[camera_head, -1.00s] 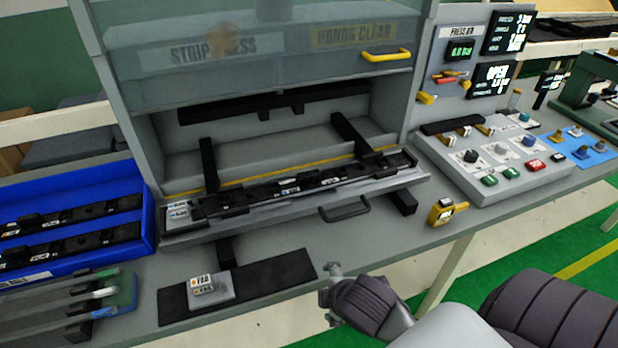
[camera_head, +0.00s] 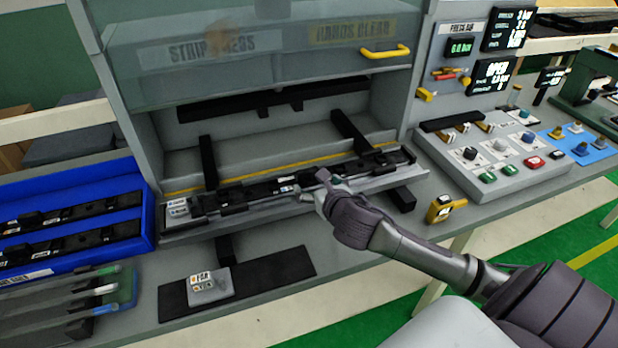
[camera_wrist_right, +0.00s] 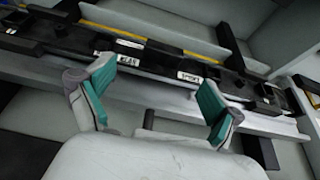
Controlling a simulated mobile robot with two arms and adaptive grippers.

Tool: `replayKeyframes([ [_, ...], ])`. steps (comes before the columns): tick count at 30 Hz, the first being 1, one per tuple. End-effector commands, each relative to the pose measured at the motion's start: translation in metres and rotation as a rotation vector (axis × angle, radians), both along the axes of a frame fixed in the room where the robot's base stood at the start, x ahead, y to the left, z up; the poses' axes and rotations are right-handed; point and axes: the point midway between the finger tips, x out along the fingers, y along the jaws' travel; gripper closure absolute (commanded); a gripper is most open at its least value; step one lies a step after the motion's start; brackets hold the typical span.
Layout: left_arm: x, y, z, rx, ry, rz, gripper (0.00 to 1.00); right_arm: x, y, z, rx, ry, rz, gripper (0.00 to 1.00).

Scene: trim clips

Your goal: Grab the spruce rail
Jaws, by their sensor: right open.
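A long black rail (camera_head: 265,187) with small white labels lies across the tray (camera_head: 375,186) at the press opening. It also shows in the right wrist view (camera_wrist_right: 160,62), running across the top. I cannot read a name on it, so I cannot tell whether it is the spruce rail. My right gripper (camera_head: 322,186) is at the tray's front edge, overlapping the rail's middle in the head view. In the right wrist view my right gripper (camera_wrist_right: 155,75) has its teal-padded fingers wide apart, with nothing between them and the rail just ahead. My left gripper is not in view.
More black rails (camera_head: 75,240) lie in a blue bin (camera_head: 148,220) at left. A raised clear press door (camera_head: 270,60) hangs above. A button panel (camera_head: 500,160) and a yellow device (camera_head: 445,208) are at right. A grey block (camera_head: 208,288) stands on a black mat.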

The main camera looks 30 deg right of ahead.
Motion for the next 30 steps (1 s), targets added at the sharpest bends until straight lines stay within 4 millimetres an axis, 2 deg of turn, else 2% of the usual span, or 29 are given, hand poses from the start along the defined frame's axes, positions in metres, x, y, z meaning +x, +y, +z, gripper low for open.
replayKeyframes([
  [3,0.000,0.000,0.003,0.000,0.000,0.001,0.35,0.021,-0.005,-0.007,0.004,-0.001,-0.003,0.08],
  [13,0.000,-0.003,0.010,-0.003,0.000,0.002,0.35,0.046,-0.013,-0.017,0.006,0.001,-0.004,0.08],
  [21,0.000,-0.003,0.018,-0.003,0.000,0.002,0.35,0.077,-0.024,-0.032,0.006,0.001,-0.002,0.08],
  [30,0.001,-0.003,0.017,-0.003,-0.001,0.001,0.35,0.082,-0.025,-0.034,0.004,0.001,-0.001,0.08],
])
